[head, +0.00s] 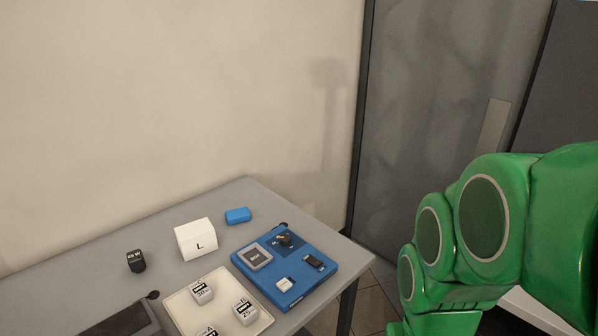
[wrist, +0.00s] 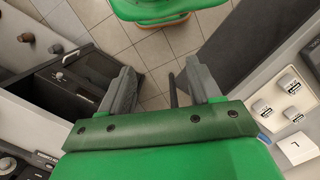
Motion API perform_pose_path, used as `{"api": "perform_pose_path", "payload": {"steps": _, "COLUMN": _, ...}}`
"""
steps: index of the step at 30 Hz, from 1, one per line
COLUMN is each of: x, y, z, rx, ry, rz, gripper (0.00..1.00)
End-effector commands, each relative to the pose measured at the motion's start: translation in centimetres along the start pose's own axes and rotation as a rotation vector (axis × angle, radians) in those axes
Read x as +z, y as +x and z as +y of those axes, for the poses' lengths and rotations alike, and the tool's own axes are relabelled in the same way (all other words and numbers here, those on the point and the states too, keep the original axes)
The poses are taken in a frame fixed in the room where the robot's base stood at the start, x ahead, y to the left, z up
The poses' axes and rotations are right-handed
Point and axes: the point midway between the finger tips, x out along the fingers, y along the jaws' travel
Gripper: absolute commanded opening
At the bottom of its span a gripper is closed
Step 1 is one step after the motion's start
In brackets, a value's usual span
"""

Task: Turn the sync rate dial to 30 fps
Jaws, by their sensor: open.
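The blue panel (head: 262,278) lies on the grey table at its right end in the head view. Near its back edge is a small dark dial (head: 285,238) with an orange mark, on a darker blue square. The dial's scale is too small to read. My gripper (wrist: 160,82) shows in the wrist view with its two grey fingers wide apart and nothing between them. It points at the tiled floor, away from the panel. The head view shows my green arm at the right but not the fingers.
The panel also bears a grey screen (head: 255,257), a black part (head: 314,263) and a white block (head: 284,285). Left of it are a cream tray (head: 184,306) with white cubes, a white "L" box (head: 195,240), a blue block (head: 237,215) and a black block (head: 136,261). A wall stands behind.

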Motion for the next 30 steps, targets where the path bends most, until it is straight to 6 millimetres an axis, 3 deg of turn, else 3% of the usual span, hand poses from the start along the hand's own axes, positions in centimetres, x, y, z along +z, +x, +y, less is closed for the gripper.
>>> {"api": "perform_pose_path", "payload": {"steps": 5, "x": -2.5, "y": -1.1, "z": -0.2, "rx": 0.002, "ry": -0.040, "rz": 0.007, "gripper": 0.63}}
{"api": "perform_pose_path", "payload": {"steps": 18, "x": -12.7, "y": -4.5, "z": -1.9, "rx": 0.015, "ry": -0.209, "rz": 0.036, "gripper": 0.63}}
{"api": "perform_pose_path", "payload": {"steps": 30, "x": -22.2, "y": -6.0, "z": -4.5, "rx": 0.030, "ry": -0.371, "rz": 0.060, "gripper": 0.63}}
